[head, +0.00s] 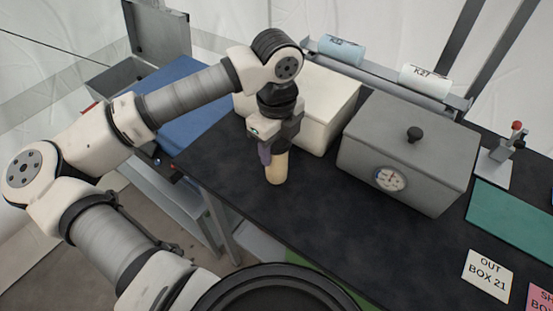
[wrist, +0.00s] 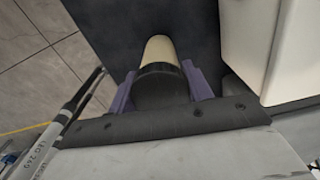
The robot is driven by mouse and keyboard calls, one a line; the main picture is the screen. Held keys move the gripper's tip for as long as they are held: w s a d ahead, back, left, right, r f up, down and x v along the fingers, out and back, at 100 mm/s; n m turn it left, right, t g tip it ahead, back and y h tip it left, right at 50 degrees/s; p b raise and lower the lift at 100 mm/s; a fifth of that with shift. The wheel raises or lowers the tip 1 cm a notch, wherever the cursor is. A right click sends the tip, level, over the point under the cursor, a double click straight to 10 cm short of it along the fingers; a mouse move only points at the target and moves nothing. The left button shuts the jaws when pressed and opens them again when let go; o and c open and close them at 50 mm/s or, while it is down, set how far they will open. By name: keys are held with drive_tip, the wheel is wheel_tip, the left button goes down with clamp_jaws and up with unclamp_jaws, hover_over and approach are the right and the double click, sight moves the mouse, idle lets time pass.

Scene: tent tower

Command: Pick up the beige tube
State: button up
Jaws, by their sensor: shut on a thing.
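The beige tube (head: 277,168) stands roughly upright at the left part of the black table, below my gripper (head: 267,150). In the wrist view the beige tube (wrist: 161,50) shows a pale body and a dark band or cap nearest me. The purple fingers of my gripper (wrist: 160,90) sit on either side of the dark part and are shut on the tube. Whether its lower end touches the table cannot be told.
A cream box (head: 318,103) stands close behind and right of my gripper. A grey box with a dial (head: 405,150) is further right. Rolls (head: 425,80) lie on a back rail. A green mat (head: 515,225) and an "OUT BOX 21" card (head: 487,276) lie right. The table's front middle is clear.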

drive_tip(key=c, duration=0.5)
drive_tip(key=shift+r, duration=0.15)
drive_tip(key=shift+c, duration=0.2)
